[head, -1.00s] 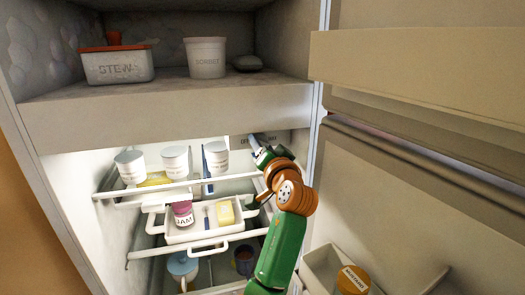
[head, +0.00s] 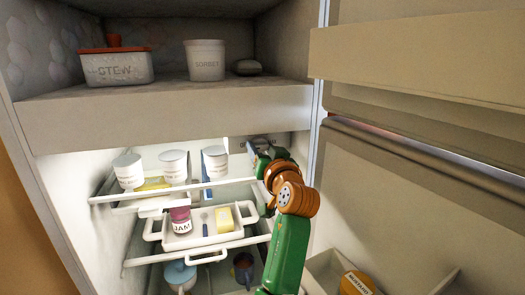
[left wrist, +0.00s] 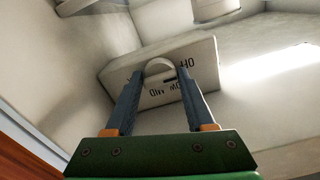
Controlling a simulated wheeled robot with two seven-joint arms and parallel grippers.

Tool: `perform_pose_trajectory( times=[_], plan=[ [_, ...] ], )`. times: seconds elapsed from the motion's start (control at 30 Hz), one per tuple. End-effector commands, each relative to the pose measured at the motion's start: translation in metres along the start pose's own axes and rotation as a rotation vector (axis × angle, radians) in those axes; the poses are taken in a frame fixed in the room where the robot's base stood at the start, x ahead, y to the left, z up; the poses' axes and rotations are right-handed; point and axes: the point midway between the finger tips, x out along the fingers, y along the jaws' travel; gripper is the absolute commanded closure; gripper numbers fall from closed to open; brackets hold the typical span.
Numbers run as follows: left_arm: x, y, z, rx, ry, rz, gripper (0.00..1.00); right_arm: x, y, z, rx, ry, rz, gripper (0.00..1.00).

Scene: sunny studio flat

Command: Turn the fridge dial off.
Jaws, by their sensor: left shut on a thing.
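The fridge dial (left wrist: 158,66) is a small pale round knob on a light control box (left wrist: 122,78) in the left wrist view. Dark letters surround the knob; some are hidden by my fingers, and I cannot read the setting surely. My left gripper (left wrist: 157,78) is shut on the dial, one blue-grey finger on each side. In the head view my left gripper (head: 256,152) reaches into the upper right of the lower fridge compartment, and the dial is hidden there. My right gripper is in neither view.
White cups (head: 174,167) stand on the upper shelf, left of my gripper. Below is a white tray (head: 180,240) with a jam jar (head: 181,219). The open door (head: 420,190) is close on the right. A stew box (head: 117,69) and sorbet tub (head: 205,60) stand above.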

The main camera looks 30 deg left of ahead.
Motion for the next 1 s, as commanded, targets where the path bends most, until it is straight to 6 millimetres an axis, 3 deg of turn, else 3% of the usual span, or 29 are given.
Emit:
perform_pose_trajectory(
  times=[0.27,0.3,0.4,0.73,1.0],
  plan=[
    [0.0,-0.001,-0.002,-0.003,0.004,0.0,1.0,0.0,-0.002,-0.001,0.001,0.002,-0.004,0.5],
    [0.0,-0.001,-0.002,-0.003,0.004,0.0,0.43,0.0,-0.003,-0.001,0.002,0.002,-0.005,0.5],
    [0.0,0.0,-0.001,-0.002,0.003,0.0,0.18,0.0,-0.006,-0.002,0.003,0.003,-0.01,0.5],
    [-0.004,0.001,0.0,-0.002,0.001,0.002,0.18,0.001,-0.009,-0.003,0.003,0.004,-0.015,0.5],
    [-0.058,0.001,0.001,-0.002,0.001,0.003,0.18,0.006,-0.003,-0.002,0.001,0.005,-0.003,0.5]
  ],
)
